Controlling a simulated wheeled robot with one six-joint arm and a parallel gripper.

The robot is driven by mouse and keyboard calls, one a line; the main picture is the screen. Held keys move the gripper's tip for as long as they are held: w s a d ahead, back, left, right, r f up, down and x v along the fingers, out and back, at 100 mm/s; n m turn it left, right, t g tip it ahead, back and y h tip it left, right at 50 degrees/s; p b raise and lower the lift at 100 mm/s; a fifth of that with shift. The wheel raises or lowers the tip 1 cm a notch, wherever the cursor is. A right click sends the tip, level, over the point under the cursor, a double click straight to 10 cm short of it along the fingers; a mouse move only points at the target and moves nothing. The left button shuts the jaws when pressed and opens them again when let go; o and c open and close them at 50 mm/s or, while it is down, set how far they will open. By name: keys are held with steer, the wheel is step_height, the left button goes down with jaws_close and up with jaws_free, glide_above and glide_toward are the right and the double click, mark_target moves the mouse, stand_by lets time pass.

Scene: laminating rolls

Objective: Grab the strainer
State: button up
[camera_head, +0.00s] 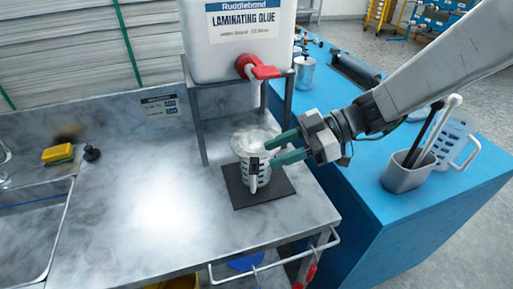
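A pale, cup-shaped vessel (254,172) with dark slots or markings around its side stands upright on a dark square mat (280,188), under the glue tank's spout. Something whitish shows in its top, and a dark-edged piece runs down its front. I cannot tell whether this is the strainer or a jug with a strainer in it. My gripper (271,152) reaches in from the right with its two green fingers apart. The fingertips overlap the vessel's right rim in the picture; contact cannot be told. Nothing is clearly held between them.
The white glue tank (228,48) stands on a metal frame (200,128) with a red tap (262,71). The blue counter (385,232) carries a grey holder (406,175) with tools and a clear jug (457,142). A sink (35,225) and yellow sponge (57,153) lie left. The steel bench's middle is clear.

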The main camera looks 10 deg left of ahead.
mark_target(254, 168)
steer(key=x, duration=0.6)
steer(key=shift+s, duration=0.25)
jaws_close()
